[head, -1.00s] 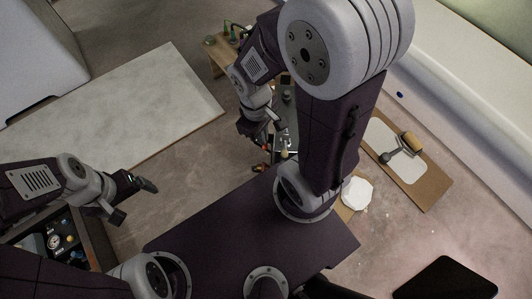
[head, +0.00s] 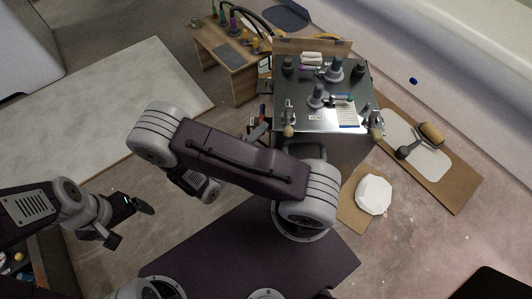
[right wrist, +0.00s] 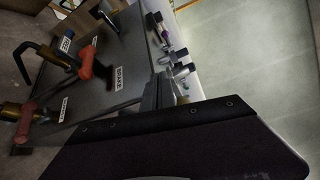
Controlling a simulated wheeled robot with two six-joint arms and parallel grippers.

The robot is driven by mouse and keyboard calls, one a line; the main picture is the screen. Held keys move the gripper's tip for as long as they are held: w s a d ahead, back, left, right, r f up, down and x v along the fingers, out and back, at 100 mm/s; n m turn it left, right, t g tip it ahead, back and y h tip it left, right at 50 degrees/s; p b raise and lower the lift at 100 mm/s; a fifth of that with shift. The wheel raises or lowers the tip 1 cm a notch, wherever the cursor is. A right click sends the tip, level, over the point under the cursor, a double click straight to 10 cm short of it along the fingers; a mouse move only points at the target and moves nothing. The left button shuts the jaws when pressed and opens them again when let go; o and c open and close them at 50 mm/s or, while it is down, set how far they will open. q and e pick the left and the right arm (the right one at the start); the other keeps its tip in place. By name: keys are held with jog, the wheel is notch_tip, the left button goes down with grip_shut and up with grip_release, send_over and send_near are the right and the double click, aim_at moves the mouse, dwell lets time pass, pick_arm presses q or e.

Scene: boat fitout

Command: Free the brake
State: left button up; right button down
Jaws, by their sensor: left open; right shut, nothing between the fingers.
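The steel-topped cart (head: 322,112) stands at centre in the head view. In the right wrist view its dark side panel (right wrist: 115,50) shows tilted, with small white labels; one (right wrist: 118,78) seems to read BRAKE. A red lever (right wrist: 84,62) sits beside it, and a second red part (right wrist: 24,122) is lower left near brass fittings. A bit of red also shows at the cart's left side in the head view (head: 262,112). My right gripper (right wrist: 158,92) is shut and empty near the panel, apart from the red lever. My left gripper (head: 128,222) is open and empty, far left of the cart.
A wooden bench (head: 228,65) with bottles stands left of the cart. Bottles, a paper and clamps stand on the cart top. A pale sheet (head: 100,105) lies on the floor at left.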

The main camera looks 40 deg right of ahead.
pick_arm(q)
notch_tip(320, 180, down, 11)
jog(key=b, duration=0.7)
jog(key=shift+r+b, duration=0.2)
jog(key=shift+b, duration=0.15)
pick_arm(e)
jog(key=a+f+n+t, duration=0.1)
jog(key=f+n+t, duration=0.1)
jog(key=f, duration=0.5)
jog(key=s+a+f+n+t+y, duration=0.1)
jog(key=a+f+n+t, duration=0.1)
jog(key=f, duration=0.5)
jog(key=shift+s+a+f+n, duration=0.25)
jog(key=shift+f+n, duration=0.15)
jog(key=shift+n, duration=0.3)
pick_arm(q)
jog(key=shift+f, duration=0.1)
